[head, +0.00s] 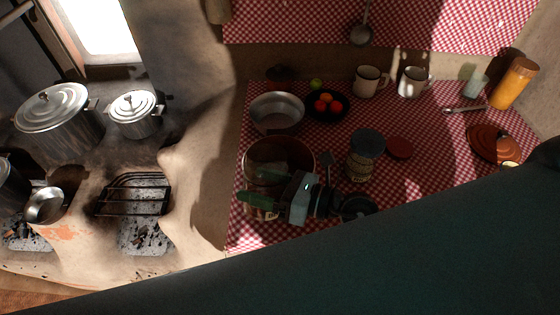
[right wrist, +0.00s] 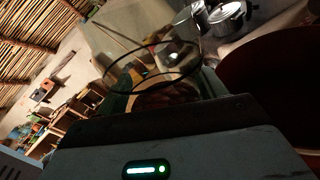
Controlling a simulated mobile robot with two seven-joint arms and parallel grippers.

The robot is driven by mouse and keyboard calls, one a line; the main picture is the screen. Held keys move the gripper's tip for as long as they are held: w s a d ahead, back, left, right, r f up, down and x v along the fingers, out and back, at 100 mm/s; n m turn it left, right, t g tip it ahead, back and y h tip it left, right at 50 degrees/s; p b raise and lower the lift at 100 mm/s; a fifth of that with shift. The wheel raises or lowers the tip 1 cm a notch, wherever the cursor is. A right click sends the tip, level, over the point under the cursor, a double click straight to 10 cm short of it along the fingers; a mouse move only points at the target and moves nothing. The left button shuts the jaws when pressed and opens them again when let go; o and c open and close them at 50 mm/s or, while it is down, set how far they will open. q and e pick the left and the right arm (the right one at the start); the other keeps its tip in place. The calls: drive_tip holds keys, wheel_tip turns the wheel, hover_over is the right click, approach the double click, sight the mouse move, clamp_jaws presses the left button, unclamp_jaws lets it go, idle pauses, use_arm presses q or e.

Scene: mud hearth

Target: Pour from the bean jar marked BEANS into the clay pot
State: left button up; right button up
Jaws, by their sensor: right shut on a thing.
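The clay pot (head: 296,152) is a wide reddish-brown vessel on the checked cloth, left of the table's middle. In the right wrist view its dark wall (right wrist: 275,85) fills the right side. My right gripper (head: 264,187) is over the pot's near side, shut on a clear glass jar. In the right wrist view the jar (right wrist: 160,95) has an open round rim and brown contents low inside. Its marking cannot be read, and the gripper hides most of it in the head view. My left gripper is not in view.
A metal bowl (head: 278,108) and a dark fruit plate (head: 328,116) are behind. Mugs (head: 369,80) stand farther back. The stove (head: 145,190) is left. My arm covers the lower right.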

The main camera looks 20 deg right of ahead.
drive_tip(key=shift+w+f+m, duration=0.1)
drive_tip(key=shift+f+m, duration=0.2)
drive_tip(key=shift+f, duration=0.05)
drive_tip(key=shift+w+d+r, duration=0.1)
drive_tip(key=shift+r, duration=0.05)
drive_tip(key=shift+w+d+f+m, duration=0.15)
drive_tip(key=shift+f+m, duration=0.1)
drive_tip(key=shift+m, duration=0.45)
drive_tip(key=shift+w+d+m, duration=0.1)
drive_tip(key=shift+w+m, duration=0.15)
drive_tip(key=shift+m, duration=0.15)
drive_tip(key=shift+r+m+p, duration=0.35)
drive_tip(key=shift+r+m, duration=0.05)
drive_tip(key=shift+r, duration=0.3)
drive_tip(key=shift+f, duration=0.1)
drive_tip(key=shift+f+m+g, duration=0.3)
drive_tip(key=shift+m, duration=0.1)
drive_tip(key=shift+r, duration=0.45)
drive_tip(key=shift+f, duration=0.4)
drive_tip(key=shift+r+m, duration=0.25)
drive_tip(key=shift+m, duration=0.05)
drive_tip(key=shift+s+f, duration=0.1)
drive_tip(key=shift+f, duration=0.1)
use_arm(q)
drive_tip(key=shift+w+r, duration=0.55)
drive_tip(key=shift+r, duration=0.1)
use_arm(e)
drive_tip(key=shift+r, duration=0.1)
